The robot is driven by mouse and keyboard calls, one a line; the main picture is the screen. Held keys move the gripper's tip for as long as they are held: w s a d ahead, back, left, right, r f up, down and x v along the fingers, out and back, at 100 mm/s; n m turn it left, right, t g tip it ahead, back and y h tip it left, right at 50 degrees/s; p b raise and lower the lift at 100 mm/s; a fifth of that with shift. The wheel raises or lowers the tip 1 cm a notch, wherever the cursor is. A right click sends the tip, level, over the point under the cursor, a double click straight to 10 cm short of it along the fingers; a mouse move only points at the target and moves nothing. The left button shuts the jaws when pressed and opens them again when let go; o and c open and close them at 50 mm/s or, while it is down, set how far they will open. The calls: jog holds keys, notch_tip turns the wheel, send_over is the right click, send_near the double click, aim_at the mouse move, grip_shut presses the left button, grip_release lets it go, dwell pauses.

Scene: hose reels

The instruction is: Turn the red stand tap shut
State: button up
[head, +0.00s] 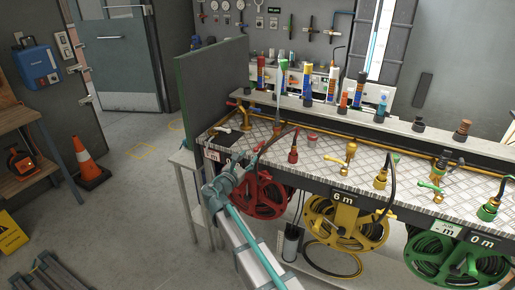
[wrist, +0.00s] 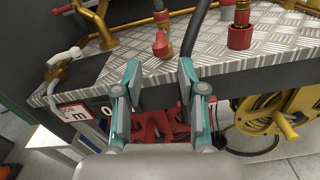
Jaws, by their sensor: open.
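My gripper (head: 232,178) is at the bench's front edge, above the red hose reel (head: 262,198). In the wrist view its two teal-and-grey fingers (wrist: 160,85) are apart with nothing held between them. A red fitting on brass (wrist: 160,45) stands on the plate just beyond the fingertips. I cannot tell which of these is the red stand tap.
A dark hose (wrist: 197,30) rises close to the right finger. The chequer-plate bench top (head: 325,158) also carries a yellow-handled tap (head: 350,152) and a green-handled tap (head: 438,170). Yellow (head: 345,228) and green reels hang below.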

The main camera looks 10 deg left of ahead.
aim_at(255, 151)
jog(key=p+x, duration=0.1)
jog(key=x, duration=0.7)
jog(key=shift+w+d+p, duration=0.15)
jog(key=shift+w+p, duration=0.05)
jog(key=shift+p, duration=0.1)
grip_shut()
